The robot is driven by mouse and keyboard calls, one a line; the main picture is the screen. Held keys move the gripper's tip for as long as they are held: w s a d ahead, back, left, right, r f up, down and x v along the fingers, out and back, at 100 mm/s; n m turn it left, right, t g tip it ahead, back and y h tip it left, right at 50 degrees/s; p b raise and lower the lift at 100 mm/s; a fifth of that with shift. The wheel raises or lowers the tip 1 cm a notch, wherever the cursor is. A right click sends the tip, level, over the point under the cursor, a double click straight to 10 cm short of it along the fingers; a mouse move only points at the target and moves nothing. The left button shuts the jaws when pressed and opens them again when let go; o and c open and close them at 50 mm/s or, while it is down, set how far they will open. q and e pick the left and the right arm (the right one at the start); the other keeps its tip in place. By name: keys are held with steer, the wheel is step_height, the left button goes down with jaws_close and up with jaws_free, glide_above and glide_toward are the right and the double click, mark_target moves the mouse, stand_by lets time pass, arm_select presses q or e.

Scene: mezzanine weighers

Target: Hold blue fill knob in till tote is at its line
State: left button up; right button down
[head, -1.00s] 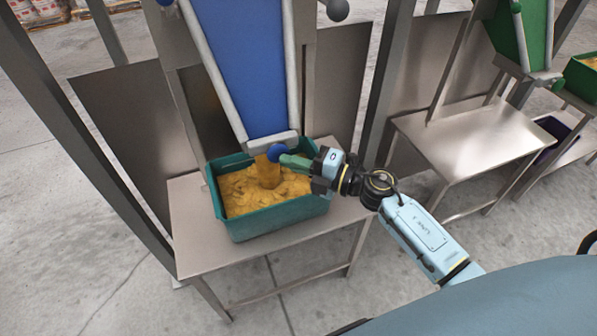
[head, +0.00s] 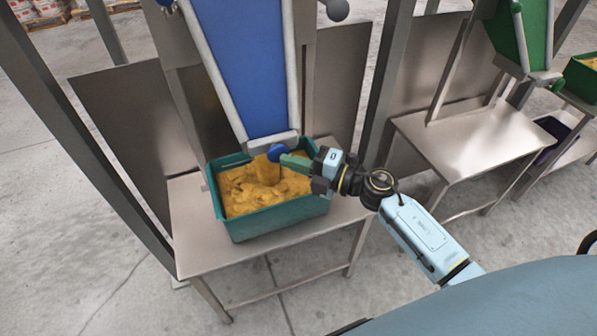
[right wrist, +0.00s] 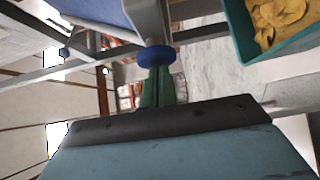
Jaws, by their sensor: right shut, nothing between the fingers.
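The blue fill knob (head: 276,153) sits at the lower end of the blue chute (head: 243,60); it also shows in the right wrist view (right wrist: 156,56). My right gripper (head: 287,158) is shut and empty, its green fingertips against the knob. The teal tote (head: 275,222) stands on the steel table under the chute mouth. Yellow-orange material (head: 262,188) fills the tote to near its rim, with a thick stream or heap below the spout. I cannot make out the fill line. My left gripper is not in view.
The steel table (head: 195,235) has bare top at the left of the tote. Upright posts (head: 388,90) stand close beside my right arm. A second station with a green chute (head: 520,35) and an empty table (head: 470,135) is at the right.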

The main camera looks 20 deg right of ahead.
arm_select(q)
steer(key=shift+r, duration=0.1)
arm_select(e)
steer(key=shift+w+d+r, duration=0.15)
steer(key=shift+d+r, duration=0.05)
steer(key=shift+r, duration=0.15)
stand_by(0.4)
steer(key=shift+s, duration=0.2)
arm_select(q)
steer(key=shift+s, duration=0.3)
arm_select(e)
steer(key=s+a+v, duration=0.2)
steer(key=v, duration=1)
steer(key=shift+s+f, duration=0.2)
steer(key=shift+f, duration=0.15)
